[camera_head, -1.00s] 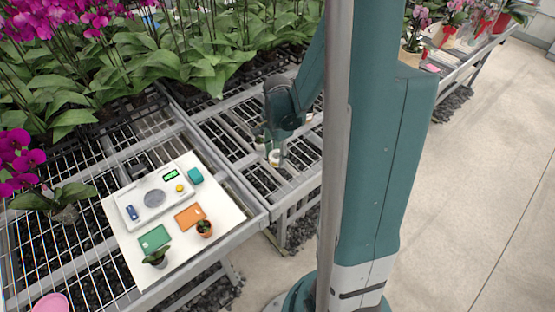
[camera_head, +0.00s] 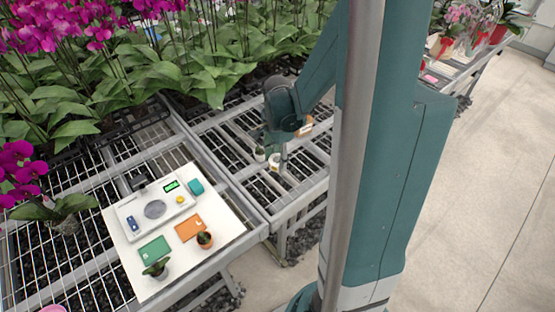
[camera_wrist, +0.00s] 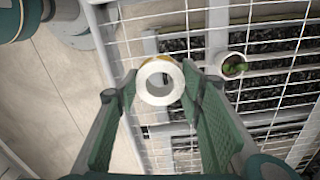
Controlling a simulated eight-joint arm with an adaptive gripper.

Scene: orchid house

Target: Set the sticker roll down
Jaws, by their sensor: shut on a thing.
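The sticker roll (camera_wrist: 146,80), a white ring with a brownish edge, sits between the fingertips of my gripper (camera_wrist: 157,84) in the wrist view. The gripper is shut on it. In the head view my gripper (camera_head: 281,152) points down over the slatted bench (camera_head: 233,150), with the white roll (camera_head: 274,162) at its tip. I cannot tell whether the roll touches the bench.
A small potted plant (camera_wrist: 233,66) stands just right of the roll in the wrist view. A white board (camera_head: 219,231) with a scale (camera_head: 155,209), green and orange cards and small pots lies on the left bench. Orchids crowd the back.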

